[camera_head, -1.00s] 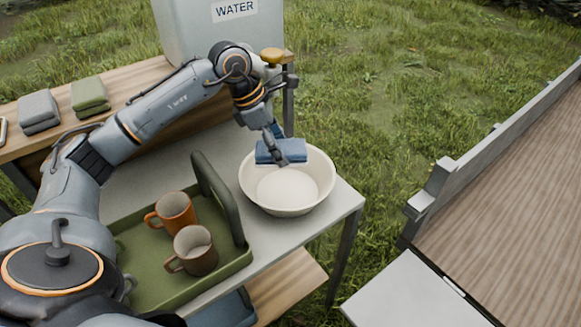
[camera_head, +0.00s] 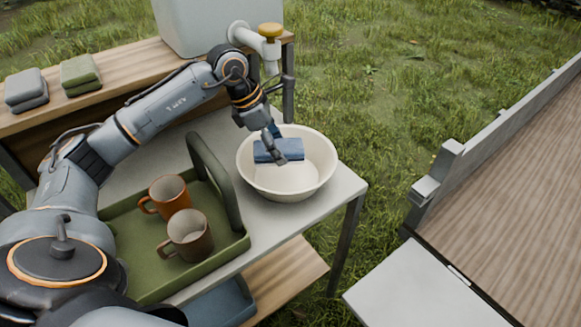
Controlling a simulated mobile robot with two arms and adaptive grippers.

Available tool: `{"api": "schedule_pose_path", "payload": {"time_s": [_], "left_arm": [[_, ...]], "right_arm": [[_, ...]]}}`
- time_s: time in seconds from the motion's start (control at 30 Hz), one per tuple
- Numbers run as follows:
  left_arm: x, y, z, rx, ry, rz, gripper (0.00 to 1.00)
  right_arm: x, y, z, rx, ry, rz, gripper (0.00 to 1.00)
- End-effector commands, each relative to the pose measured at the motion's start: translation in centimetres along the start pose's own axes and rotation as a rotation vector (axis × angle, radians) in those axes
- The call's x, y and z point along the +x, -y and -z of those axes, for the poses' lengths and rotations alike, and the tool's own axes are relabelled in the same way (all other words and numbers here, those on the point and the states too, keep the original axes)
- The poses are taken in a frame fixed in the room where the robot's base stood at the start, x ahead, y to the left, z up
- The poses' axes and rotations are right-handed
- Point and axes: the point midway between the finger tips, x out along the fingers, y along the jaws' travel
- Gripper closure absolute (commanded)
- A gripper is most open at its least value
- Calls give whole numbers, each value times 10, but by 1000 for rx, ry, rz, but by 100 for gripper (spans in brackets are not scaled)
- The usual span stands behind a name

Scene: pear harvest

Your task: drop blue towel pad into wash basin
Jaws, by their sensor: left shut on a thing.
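The wash basin (camera_head: 318,178) is a round cream bowl on the right end of the grey table. The pad appears within the basin's rim outline; I cannot tell whether it touches the inside. My right gripper is not in view.
A green tray (camera_head: 150,270) with a tall handle holds an orange mug (camera_head: 169,196) and a brown mug (camera_head: 188,236) left of the basin. A tap (camera_head: 262,45) and water container (camera_head: 195,25) stand behind. Grey (camera_head: 26,90) and green (camera_head: 80,74) folded towels lie on the wooden shelf.

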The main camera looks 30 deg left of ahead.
Motion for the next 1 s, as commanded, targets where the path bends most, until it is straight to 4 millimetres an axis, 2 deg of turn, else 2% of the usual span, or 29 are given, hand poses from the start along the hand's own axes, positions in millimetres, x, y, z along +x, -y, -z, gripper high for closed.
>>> {"api": "schedule_pose_path", "payload": {"time_s": [0.03, 0.13, 0.17, 0.57, 0.67, 1.0], "left_arm": [[0, 0, 0, 0, 0, 0, 33], [0, 0, 0, 1, 0, 0, 12], [0, 0, 0, 1, 0, 0, 10], [-4, 0, 0, 1, 0, -1, 10], [-14, -1, 0, 1, 1, -2, 10], [-66, -1, 0, -1, 2, -4, 10]], "right_arm": [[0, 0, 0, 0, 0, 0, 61], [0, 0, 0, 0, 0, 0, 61], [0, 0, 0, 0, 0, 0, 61], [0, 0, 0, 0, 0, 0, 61], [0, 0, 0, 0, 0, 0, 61], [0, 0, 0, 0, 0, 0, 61]]}}
